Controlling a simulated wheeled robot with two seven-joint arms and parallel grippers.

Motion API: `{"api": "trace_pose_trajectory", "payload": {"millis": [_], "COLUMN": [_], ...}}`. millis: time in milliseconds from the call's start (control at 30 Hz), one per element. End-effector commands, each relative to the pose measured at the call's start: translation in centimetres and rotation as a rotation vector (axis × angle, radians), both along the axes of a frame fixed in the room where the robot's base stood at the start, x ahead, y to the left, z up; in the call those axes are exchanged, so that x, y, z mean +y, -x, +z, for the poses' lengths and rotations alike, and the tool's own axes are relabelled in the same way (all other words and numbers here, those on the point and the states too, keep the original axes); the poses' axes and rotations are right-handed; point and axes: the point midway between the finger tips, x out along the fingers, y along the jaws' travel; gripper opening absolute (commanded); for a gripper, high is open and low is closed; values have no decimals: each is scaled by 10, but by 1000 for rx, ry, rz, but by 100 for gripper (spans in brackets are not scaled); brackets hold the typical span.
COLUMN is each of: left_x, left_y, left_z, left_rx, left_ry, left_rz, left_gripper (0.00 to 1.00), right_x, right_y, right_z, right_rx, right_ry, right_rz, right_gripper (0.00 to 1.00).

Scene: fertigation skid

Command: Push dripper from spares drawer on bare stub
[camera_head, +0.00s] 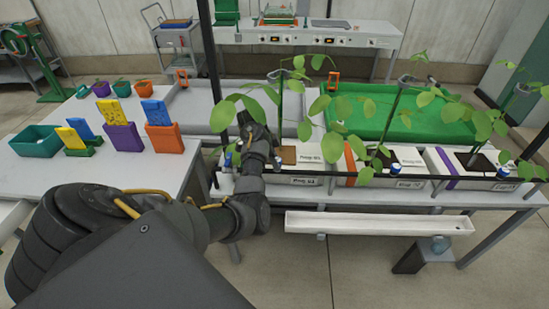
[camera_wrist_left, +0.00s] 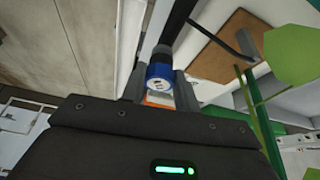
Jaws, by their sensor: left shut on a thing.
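My left gripper (camera_head: 241,150) is at the left end of the plant row, partly hidden by my own wrist in the head view. In the head view, a blue piece (camera_head: 228,160) shows beside the gripper, and another blue-topped dripper (camera_head: 377,163) is by the middle plant. My right gripper is out of view.
Leafy plants on tall stakes rise close to my left gripper. A brown pad (camera_head: 288,155) lies just right of it. A white gutter (camera_head: 375,224) runs below the bench front. Coloured bins and cards, including a teal bin (camera_head: 36,142), stand on the left table.

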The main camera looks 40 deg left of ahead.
Motion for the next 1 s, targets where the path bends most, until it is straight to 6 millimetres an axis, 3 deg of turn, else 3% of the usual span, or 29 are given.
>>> {"api": "trace_pose_trajectory", "payload": {"millis": [1000], "left_x": [0], "left_y": [0], "left_z": [-10], "left_rx": [0], "left_ry": [1], "left_rz": [1], "left_gripper": [10], "right_x": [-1], "right_y": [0], "right_z": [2], "right_rx": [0], "right_ry": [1], "right_rz": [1], "right_gripper": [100]}}
